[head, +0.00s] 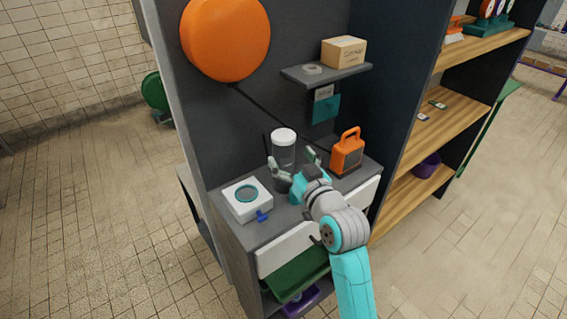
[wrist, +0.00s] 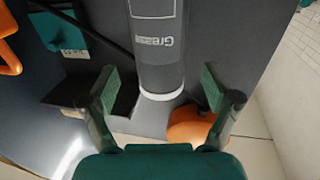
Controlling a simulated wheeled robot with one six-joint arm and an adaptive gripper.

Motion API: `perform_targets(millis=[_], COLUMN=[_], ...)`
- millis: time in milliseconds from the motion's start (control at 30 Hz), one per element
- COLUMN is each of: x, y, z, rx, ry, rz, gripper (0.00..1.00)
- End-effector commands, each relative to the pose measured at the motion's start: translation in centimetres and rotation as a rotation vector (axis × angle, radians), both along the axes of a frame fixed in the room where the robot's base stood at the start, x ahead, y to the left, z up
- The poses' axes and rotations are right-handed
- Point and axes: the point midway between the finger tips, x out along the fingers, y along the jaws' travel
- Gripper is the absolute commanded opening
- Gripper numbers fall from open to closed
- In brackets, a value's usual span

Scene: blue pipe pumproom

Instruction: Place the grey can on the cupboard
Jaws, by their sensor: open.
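The grey can (head: 284,155) with a white lid appears to stand upright on the top of the grey cupboard (head: 233,228), close to the back panel. In the wrist view the can (wrist: 158,65) appears upside down, with "Grease" lettering on its side and the white lid low in the picture. My gripper (head: 293,163) is at the can, its fingers spread to either side of it. In the wrist view my gripper (wrist: 160,88) is open, with a visible gap between each finger and the can. The can's base is partly hidden by my gripper in the head view.
A white box with a round teal top (head: 247,198) stands left of the can, and an orange lantern (head: 347,152) stands right. A small wall shelf (head: 328,74) holds a cardboard box (head: 344,51). A large orange disc (head: 226,38) is on the back panel.

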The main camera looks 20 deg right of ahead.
Motion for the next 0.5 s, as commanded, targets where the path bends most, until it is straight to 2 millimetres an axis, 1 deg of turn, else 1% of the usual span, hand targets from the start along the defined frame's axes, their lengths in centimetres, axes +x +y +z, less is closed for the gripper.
perform_targets(millis=[100, 233, 333, 500], x=[1.8, 3.4, 4.2, 4.4], y=[0.2, 0.4, 0.5, 0.6], z=[-0.3, -0.4, -0.4, -0.5], rx=[0.0, 0.001, 0.001, 0.001], ry=[0.001, -0.001, 0.0, 0.0], rz=[0.001, 0.001, 0.001, 0.0], gripper=[0.88, 0.88, 0.88, 0.88])
